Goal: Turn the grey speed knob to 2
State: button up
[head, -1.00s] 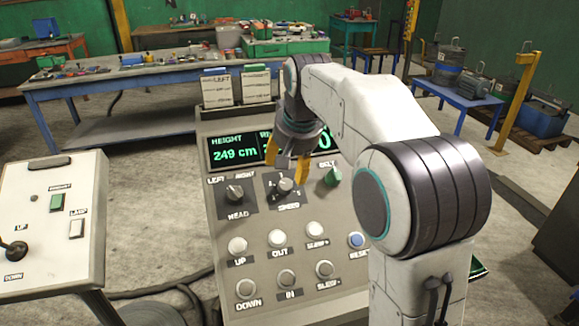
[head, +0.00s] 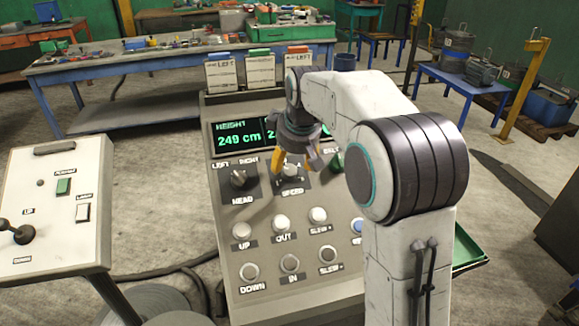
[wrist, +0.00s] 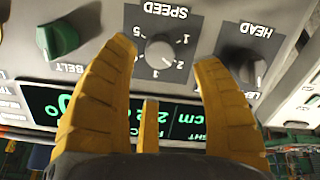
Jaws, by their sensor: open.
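The grey speed knob (wrist: 163,48) sits on a dark square plate marked SPEED on the sloped console. In the wrist view it shows upside down, with numbers around it; its exact setting is too small to read surely. In the head view the knob (head: 291,172) is partly covered by my gripper (head: 297,164). My gripper has yellow fingers, which also show in the wrist view (wrist: 165,58). They are open, one on each side of the knob in that picture, with visible gaps and no contact seen.
The dark HEAD knob (head: 239,179) and green BELT knob (wrist: 58,40) flank the speed knob. Several round buttons lie below, such as UP (head: 242,230). A green-lit display (head: 236,136) is above. A second console (head: 60,205) stands at left.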

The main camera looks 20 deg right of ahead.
aim_at(290, 168)
jog(key=shift+p+x, duration=0.6)
jog(key=shift+x, duration=1.95)
jog(key=shift+c, duration=0.2)
jog(key=c, duration=1.2)
grip_shut()
